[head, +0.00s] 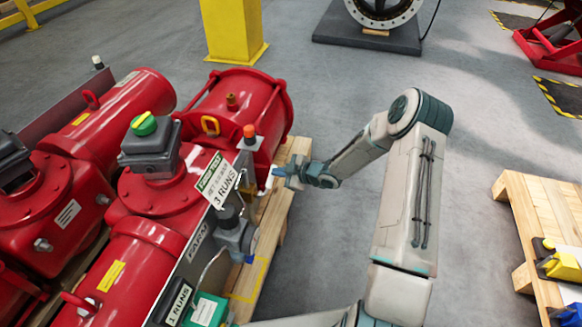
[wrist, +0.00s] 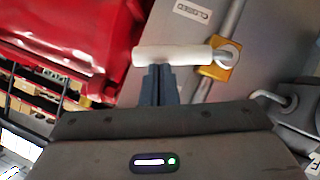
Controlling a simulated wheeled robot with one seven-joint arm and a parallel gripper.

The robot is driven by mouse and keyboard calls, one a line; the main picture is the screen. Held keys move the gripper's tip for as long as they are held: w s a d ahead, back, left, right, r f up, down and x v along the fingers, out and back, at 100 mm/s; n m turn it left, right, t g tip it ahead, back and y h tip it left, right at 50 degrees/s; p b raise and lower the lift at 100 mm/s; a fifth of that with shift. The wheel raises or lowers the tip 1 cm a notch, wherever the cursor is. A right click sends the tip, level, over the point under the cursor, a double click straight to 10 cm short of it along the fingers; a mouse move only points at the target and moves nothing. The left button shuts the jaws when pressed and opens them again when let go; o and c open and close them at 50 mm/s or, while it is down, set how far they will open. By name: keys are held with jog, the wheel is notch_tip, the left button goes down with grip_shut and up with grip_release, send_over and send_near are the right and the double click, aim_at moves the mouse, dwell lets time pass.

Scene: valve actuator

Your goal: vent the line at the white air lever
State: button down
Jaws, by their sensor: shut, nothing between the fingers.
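The white air lever (wrist: 172,56) shows in the wrist view as a pale bar lying crosswise, with its right end at a yellow valve body (wrist: 222,64) on a metal pipe. My gripper (wrist: 158,70) has its dark fingers together with nothing between them. Their tips are at the lever's near side, left of the yellow body; I cannot tell whether they touch it. In the head view my gripper (head: 277,172) reaches left to the side of the red actuator (head: 238,105), beside the pallet edge. The lever is too small to make out clearly there.
The red actuators stand on a wooden pallet (head: 270,215). A hanging tag (head: 216,182) and a grey device (head: 235,232) are close to my gripper. Another pallet (head: 535,215) with yellow and blue items stands at the right.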

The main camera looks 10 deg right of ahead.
jog(key=shift+w+d+f+b, duration=0.15)
jog(key=shift+w+f+b, duration=0.25)
jog(key=shift+f, duration=0.35)
jog(key=shift+w+d+f+b, duration=0.1)
jog(key=shift+w+f+b, duration=0.2)
jog(key=shift+f, duration=0.4)
jog(key=shift+d, duration=0.2)
jog(key=r+p, duration=0.1)
jog(key=r, duration=0.1)
jog(key=r+p, duration=0.2)
jog(key=shift+d, duration=0.4)
jog(key=w+d+p+v, duration=0.1)
jog(key=p+v, duration=0.1)
jog(key=v, duration=0.8)
jog(key=shift+w, duration=0.4)
